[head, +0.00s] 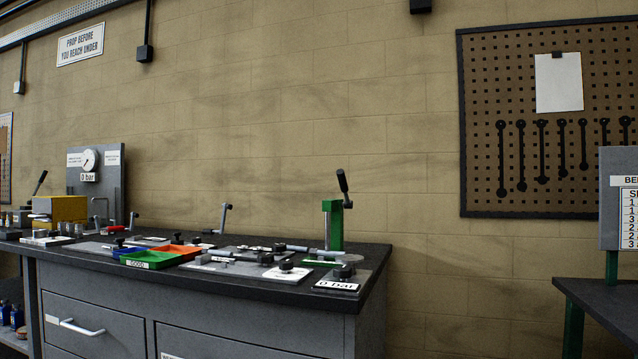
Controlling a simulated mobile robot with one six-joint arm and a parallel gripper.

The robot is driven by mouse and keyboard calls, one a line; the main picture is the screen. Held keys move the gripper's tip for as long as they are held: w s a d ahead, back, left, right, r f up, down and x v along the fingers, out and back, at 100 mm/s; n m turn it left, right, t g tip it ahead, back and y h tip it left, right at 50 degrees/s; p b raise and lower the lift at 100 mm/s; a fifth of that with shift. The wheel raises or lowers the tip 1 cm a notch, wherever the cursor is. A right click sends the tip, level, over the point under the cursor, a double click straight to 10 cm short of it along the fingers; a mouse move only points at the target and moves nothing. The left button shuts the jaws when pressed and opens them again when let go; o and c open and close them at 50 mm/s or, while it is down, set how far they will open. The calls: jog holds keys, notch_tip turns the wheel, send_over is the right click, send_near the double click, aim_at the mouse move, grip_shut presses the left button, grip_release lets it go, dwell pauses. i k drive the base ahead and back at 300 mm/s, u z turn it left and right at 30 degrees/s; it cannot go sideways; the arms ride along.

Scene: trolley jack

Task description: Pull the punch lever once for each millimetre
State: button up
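A green upright post (334,226) stands near the right end of the dark-topped workbench (300,340). A lever with a black grip (343,181) rises from its top, tilted slightly left. Another black-gripped lever (41,182) stands slanted at the far left of the bench. No label marks either one as the punch lever, so I cannot tell which it is. A board (619,200) at the right edge carries a chart (629,218) with a column of numbers, cut off by the frame. My gripper is not in view.
A gauge (88,160) stands behind. A second table (600,290) is at right, with a gap between.

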aim_at(341, 177)
jog(key=i, duration=0.85)
